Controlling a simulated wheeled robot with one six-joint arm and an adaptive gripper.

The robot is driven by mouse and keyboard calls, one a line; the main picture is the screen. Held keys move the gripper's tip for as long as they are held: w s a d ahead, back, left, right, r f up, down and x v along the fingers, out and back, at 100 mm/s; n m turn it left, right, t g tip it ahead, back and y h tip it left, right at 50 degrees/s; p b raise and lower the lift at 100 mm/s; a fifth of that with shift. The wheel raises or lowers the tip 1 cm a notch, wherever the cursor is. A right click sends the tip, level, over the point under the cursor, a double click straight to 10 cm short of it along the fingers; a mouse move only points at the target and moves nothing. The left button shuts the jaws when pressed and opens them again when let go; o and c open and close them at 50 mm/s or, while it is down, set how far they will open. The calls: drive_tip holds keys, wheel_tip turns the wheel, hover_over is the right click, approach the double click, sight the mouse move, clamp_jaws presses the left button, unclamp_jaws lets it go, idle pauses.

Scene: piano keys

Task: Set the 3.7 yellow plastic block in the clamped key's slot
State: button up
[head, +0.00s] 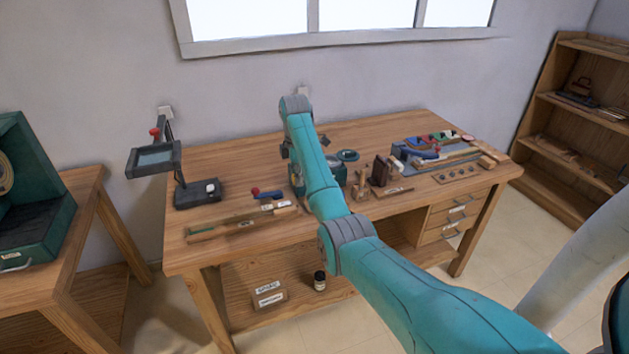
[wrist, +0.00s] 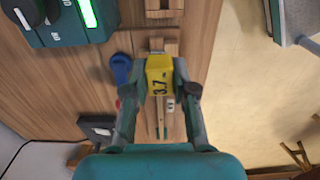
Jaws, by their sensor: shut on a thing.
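The yellow block (wrist: 159,75), marked 3.7, is held between the fingertips of my gripper (wrist: 162,72) in the wrist view. The gripper is shut on it, above the bench and in line with the wooden key pieces. A wooden key (wrist: 162,122) runs away below the block, and another wooden part (wrist: 160,46) shows beyond it. The block covers the stretch between, so I cannot make out the slot. In the head view the long key (head: 235,223) lies along the bench's front left. My arm hides the gripper and block there.
A blue tool (wrist: 121,68) with a red part lies left of the key. A teal device with a lit green display (wrist: 88,13) stands at upper left. In the head view a lamp stand (head: 197,193) rises at the bench's left. Trays and tools (head: 430,152) fill the right.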

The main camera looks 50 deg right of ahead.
drive_tip(key=shift+w+a+f, duration=0.5)
drive_tip(key=shift+a+f, duration=0.15)
drive_tip(key=shift+f, duration=0.15)
drive_tip(key=shift+w+a+f, duration=0.45)
drive_tip(key=shift+a+f, duration=0.15)
drive_tip(key=shift+f, duration=0.2)
drive_tip(key=shift+w+a+f, duration=0.5)
drive_tip(key=shift+a+f, duration=0.15)
drive_tip(key=shift+f, duration=0.15)
drive_tip(key=shift+f, duration=1.05)
idle(1.4)
drive_tip(key=o, duration=1.4)
drive_tip(key=shift+c, duration=0.2)
wheel_tip(320, 180, up, 7)
idle(0.8)
idle(0.4)
